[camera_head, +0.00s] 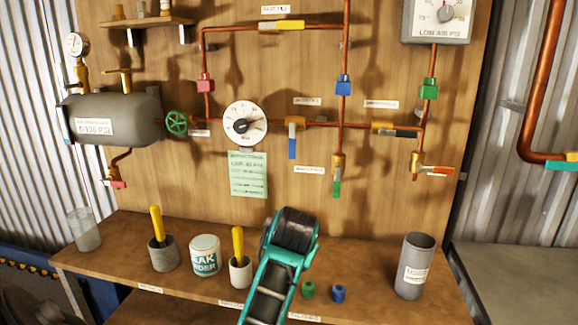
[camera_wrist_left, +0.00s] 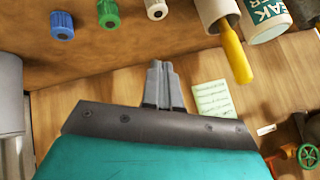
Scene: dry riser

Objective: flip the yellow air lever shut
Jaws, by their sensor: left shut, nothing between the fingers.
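A yellow lever (camera_head: 291,25) lies flat along the horizontal upper copper pipe in the head view, beside its brass valve body. The lever does not show in the left wrist view. My left gripper (camera_wrist_left: 163,85) is shut and empty in the left wrist view, with its fingers together in front of the wooden board. In the head view, a teal and black part of my arm rises from the bottom middle over the shelf, well below the lever. The fingertips cannot be made out there. My right gripper is not in view.
Below the lever are a blue-handled valve (camera_head: 292,146), a white dial (camera_head: 245,123), a green handwheel (camera_head: 177,123) and a green note (camera_head: 248,175). Cups with yellow handles, a teal-labelled can (camera_head: 205,256) and a grey cylinder (camera_head: 414,266) stand on the shelf (camera_head: 120,242).

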